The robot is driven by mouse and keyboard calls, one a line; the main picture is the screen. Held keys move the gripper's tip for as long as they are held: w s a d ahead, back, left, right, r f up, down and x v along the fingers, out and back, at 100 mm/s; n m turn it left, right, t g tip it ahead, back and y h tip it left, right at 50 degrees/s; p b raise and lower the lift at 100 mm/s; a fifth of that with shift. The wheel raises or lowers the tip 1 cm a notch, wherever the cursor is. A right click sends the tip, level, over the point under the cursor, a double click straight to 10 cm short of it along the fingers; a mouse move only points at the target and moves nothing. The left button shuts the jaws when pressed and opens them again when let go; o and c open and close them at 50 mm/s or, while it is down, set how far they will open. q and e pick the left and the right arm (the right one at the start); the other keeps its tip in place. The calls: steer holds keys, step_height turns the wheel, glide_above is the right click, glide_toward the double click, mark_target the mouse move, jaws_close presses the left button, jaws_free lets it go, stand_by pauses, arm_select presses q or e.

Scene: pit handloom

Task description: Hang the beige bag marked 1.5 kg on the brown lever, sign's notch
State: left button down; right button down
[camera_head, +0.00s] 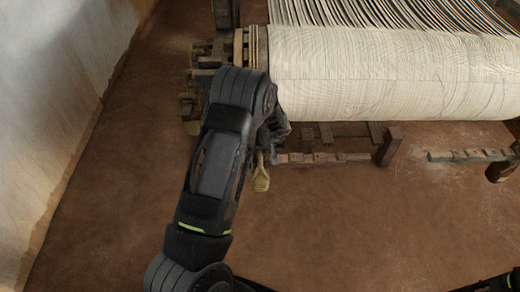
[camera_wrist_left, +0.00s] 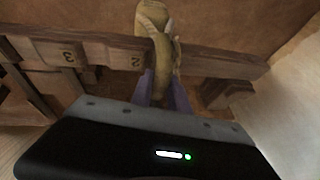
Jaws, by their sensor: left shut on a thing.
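My left gripper (camera_head: 270,146) is at the near left end of a brown wooden lever (camera_head: 325,157), below the cloth roll. It is shut on a beige bag (camera_head: 261,180), which hangs below it at the lever's left end. In the left wrist view, the bag (camera_wrist_left: 153,20) overlaps the lever (camera_wrist_left: 110,47) just beside the mark 2, with the gripper fingers (camera_wrist_left: 166,85) at its near end. A mark 3 shows farther left on the lever. I cannot tell whether the bag touches the lever. Its weight mark and the sign's notch are not readable. My right gripper is not in view.
A large cream cloth roll (camera_head: 390,72) with striped warp threads lies just above and right of the left gripper. A second notched bar (camera_head: 470,155) is at the right. Wooden posts stand near both bars. The brown floor (camera_head: 350,230) in front is clear. A wall (camera_head: 55,90) is at the left.

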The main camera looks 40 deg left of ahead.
arm_select(q)
steer(key=shift+f+p, duration=0.15)
steer(key=shift+p, duration=0.15)
stand_by(0.7)
steer(key=c, duration=1.2)
jaws_free()
steer(key=shift+s+f, duration=0.15)
steer(key=shift+f, duration=0.05)
steer(key=v, duration=0.8)
steer(key=shift+r+p, duration=0.1)
steer(key=shift+p, duration=0.2)
